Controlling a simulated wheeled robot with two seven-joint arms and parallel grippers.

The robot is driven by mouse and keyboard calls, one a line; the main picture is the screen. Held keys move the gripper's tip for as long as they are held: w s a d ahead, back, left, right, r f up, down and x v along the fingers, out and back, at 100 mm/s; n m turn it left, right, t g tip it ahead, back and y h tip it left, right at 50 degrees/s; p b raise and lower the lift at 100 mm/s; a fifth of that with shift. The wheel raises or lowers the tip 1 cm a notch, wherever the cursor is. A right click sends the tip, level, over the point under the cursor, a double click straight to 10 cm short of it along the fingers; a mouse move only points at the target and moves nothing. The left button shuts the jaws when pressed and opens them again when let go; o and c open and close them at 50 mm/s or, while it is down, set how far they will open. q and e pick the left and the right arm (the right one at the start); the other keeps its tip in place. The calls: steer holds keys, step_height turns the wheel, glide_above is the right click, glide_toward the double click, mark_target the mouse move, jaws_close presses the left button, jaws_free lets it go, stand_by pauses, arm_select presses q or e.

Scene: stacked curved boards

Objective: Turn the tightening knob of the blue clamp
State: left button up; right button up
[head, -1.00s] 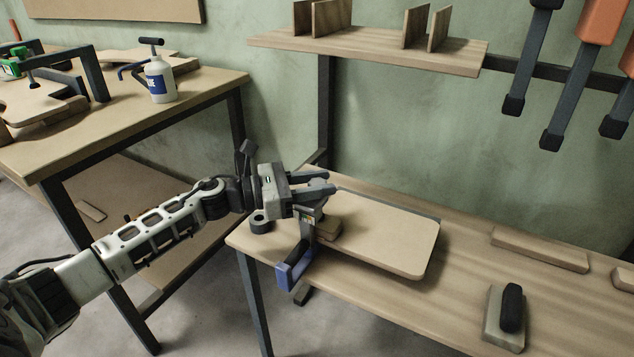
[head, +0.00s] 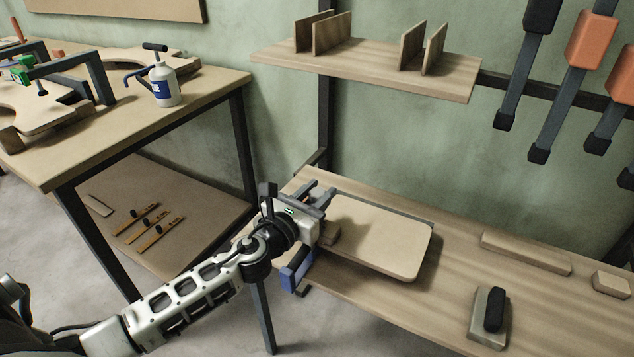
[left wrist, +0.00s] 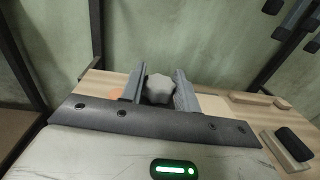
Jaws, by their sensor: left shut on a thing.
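The blue clamp (head: 297,272) sits at the near left edge of the low workbench, by the stacked curved boards (head: 385,235). Its blue part hangs at the bench edge; most of its upper part is hidden behind my gripper. My left gripper (head: 324,196) is over the clamp, its fingers pointing away toward the wall. In the left wrist view, a grey lobed tightening knob (left wrist: 160,89) sits between the two fingers, and the gripper is shut on it. My right gripper is not in view.
A sanding block with a black handle (head: 493,310) and a wooden strip (head: 525,253) lie on the low bench at right. A glue bottle (head: 164,85) stands on the left table (head: 190,115). A shelf (head: 370,68) is above; orange-handled clamps (head: 590,40) hang at right.

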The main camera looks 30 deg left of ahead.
arm_select(q)
steer(key=n+y+p, duration=0.1)
steer(key=n+y, duration=0.1)
steer(key=y, duration=0.1)
steer(key=shift+d+r, duration=0.15)
steer(key=n+y, duration=0.2)
steer(key=n+g+y, duration=0.1)
steer(key=y, duration=0.2)
steer(key=shift+n+g+y+p, duration=0.3)
steer(key=shift+n, duration=0.1)
steer(key=n+g+y, duration=0.1)
steer(key=n+y, duration=0.1)
steer(key=n+g+y, duration=0.2)
steer(key=y, duration=0.1)
steer(key=shift+w+g+y, duration=0.1)
steer(key=shift+g+y, duration=0.2)
steer(key=shift+n+g+y+b, duration=0.45)
steer(key=shift+n+g+y, duration=0.55)
steer(key=shift+n+g, duration=0.2)
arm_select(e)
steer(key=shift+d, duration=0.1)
arm_select(q)
steer(key=shift+g, duration=0.3)
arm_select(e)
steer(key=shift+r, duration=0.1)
arm_select(q)
steer(key=o, duration=0.9)
steer(key=shift+o, duration=0.2)
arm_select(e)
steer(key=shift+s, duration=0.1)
